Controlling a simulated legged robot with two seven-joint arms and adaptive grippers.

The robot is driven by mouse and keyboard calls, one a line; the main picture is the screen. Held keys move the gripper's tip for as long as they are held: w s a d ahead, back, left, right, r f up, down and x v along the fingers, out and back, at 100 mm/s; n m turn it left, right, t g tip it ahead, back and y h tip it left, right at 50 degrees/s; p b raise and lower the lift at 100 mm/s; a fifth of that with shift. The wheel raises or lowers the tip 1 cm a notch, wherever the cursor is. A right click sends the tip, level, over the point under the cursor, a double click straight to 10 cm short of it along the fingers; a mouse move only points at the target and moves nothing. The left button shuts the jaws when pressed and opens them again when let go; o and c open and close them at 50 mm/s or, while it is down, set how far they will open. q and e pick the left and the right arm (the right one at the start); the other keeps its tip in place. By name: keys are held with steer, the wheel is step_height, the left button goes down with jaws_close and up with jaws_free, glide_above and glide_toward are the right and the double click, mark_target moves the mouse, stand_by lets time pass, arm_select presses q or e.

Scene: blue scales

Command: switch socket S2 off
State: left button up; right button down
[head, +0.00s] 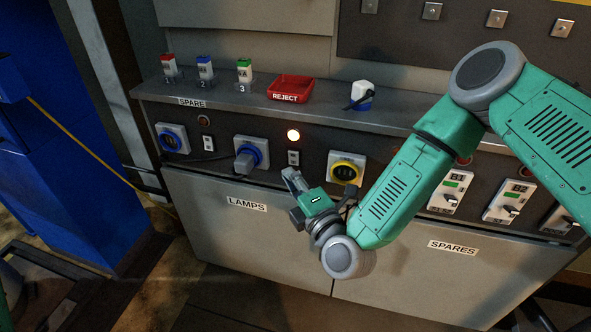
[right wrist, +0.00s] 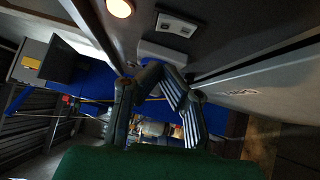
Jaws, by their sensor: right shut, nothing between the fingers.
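A blue socket with a grey plug in it (head: 251,155) sits in the middle left of the panel. Its number cannot be read. A small switch (head: 293,158) is to its right, under a glowing lamp (head: 293,135). The switch (right wrist: 177,24) and the lit lamp (right wrist: 120,8) also show at the top of the right wrist view. My right gripper (head: 290,175) is shut and empty, just below the switch, and looks apart from it. Its fingers (right wrist: 155,75) also show in the right wrist view. My left gripper is out of view.
Left of it are another blue socket (head: 172,138), a switch (head: 208,143) and an unlit lamp (head: 204,120). A yellow socket (head: 346,168) is right of the gripper. Breakers (head: 446,190) line the right.

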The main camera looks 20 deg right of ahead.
mark_target(289, 156)
steer(key=shift+w+d+r+b, duration=0.15)
steer(key=shift+w+d+b, duration=0.15)
steer(key=shift+w+d, duration=0.4)
steer(key=shift+w+d+r+b, duration=0.1)
steer(key=shift+w+d+b, duration=0.25)
steer(key=shift+w, duration=0.55)
steer(key=shift+d, duration=0.1)
